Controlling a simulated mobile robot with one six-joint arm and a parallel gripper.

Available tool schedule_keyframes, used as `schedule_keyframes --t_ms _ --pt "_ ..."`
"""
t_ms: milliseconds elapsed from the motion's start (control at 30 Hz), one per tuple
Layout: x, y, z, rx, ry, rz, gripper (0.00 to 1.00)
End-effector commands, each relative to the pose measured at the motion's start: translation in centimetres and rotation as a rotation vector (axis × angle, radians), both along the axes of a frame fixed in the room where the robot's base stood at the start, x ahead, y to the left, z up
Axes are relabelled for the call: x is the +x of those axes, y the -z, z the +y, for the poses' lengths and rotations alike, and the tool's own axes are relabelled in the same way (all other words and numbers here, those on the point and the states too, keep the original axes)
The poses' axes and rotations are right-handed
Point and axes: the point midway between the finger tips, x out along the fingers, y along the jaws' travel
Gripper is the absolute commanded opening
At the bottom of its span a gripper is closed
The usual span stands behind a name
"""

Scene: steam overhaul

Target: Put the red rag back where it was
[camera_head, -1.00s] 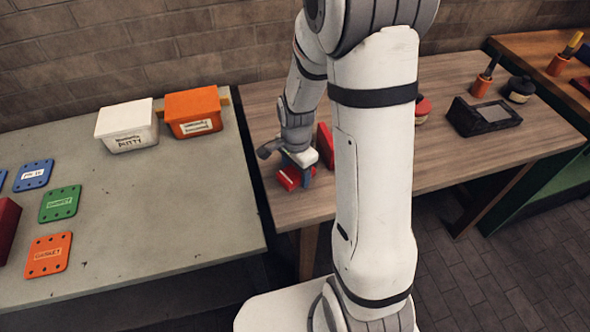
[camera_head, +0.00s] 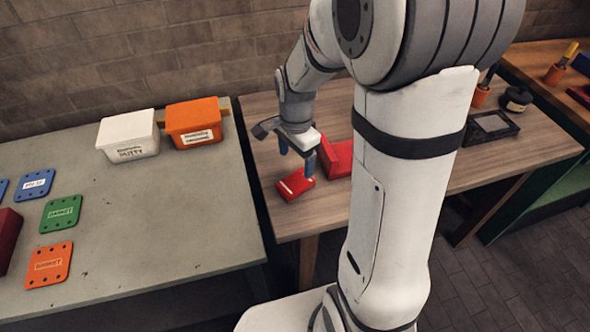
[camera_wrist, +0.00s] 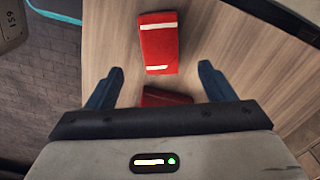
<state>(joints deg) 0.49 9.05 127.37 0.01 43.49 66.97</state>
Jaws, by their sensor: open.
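The red rag (camera_head: 295,187) is a folded red block with white stripes. It lies flat near the left front corner of the wooden table (camera_head: 322,211). In the wrist view the rag (camera_wrist: 158,45) lies ahead of the fingertips, apart from them. My gripper (camera_head: 296,160) is open and empty, just above and behind the rag in the head view. In the wrist view its two blue fingers (camera_wrist: 160,75) are spread wide with nothing between them at tip height. My arm hides the middle of the table.
A red object (camera_head: 338,158) stands close to the right of my gripper; it partly shows in the wrist view (camera_wrist: 166,97). A dark tray (camera_head: 490,128) sits farther right. The grey table (camera_head: 160,215) at left holds a white bin (camera_head: 128,134), an orange bin (camera_head: 194,122) and coloured plates.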

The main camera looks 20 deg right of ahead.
Motion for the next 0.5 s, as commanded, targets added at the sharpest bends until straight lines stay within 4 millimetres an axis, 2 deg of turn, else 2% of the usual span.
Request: schedule_keyframes --t_ms 100,267,367,500 --pt "0.1 -1.8 0.0 0.000 0.000 -0.002 0.76" --pt "-0.2 -3.1 0.0 0.000 -0.021 -0.005 0.76" --pt "-1.4 -4.4 0.0 -0.002 -0.118 -0.027 0.76" --pt "-4.8 -7.1 0.0 -0.018 -0.400 -0.083 0.76"
